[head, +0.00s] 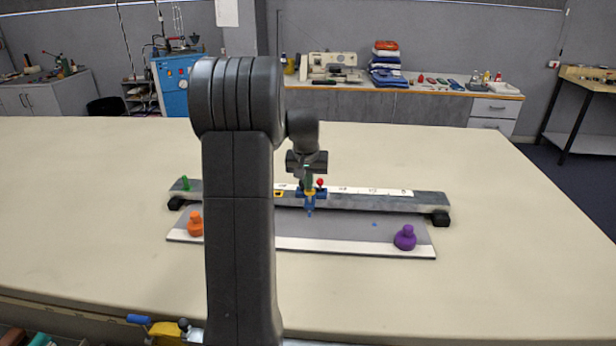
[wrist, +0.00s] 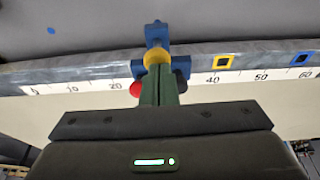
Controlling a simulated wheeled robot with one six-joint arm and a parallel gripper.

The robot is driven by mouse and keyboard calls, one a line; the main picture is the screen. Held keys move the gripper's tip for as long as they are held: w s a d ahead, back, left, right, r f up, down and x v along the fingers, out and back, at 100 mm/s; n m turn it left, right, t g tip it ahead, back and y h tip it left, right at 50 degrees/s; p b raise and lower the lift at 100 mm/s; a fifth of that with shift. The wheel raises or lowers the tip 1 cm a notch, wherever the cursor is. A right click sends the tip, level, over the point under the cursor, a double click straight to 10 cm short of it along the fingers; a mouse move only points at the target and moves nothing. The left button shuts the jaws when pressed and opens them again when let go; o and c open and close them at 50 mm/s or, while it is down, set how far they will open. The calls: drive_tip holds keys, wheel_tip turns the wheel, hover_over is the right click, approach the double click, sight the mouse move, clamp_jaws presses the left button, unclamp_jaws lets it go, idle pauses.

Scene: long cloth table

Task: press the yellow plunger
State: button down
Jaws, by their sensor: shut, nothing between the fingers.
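The yellow plunger (wrist: 157,57) is a round yellow cap on a blue carriage (wrist: 157,35) that sits across a grey rail (wrist: 80,73). In the head view the yellow plunger (head: 310,191) shows small, just below my gripper (head: 307,184). My gripper's green fingers (wrist: 160,82) are shut and empty in the wrist view. Their tips overlap the near edge of the yellow cap. I cannot tell whether they touch it. A red ball knob (wrist: 136,88) sticks out at the carriage's side, close beside the fingers.
The rail carries a white scale (head: 370,191) and a yellow square mark (wrist: 223,62). A green peg (head: 185,183) stands at its left end. An orange knob (head: 195,225) and a purple knob (head: 405,238) stand on the board in front. The cloth table (head: 510,230) is clear around.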

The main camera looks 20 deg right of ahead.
sight(308, 192)
drive_tip(key=shift+f+b, duration=0.9)
drive_tip(key=shift+f, duration=0.6)
drive_tip(key=shift+s+a, duration=0.1)
drive_tip(key=shift+s, duration=0.05)
drive_tip(key=shift+f, duration=0.1)
drive_tip(key=shift+s, duration=0.1)
drive_tip(key=v, duration=1.4)
drive_tip(key=shift+r+b, duration=0.3)
drive_tip(key=shift+r, duration=0.1)
drive_tip(key=shift+f, duration=0.1)
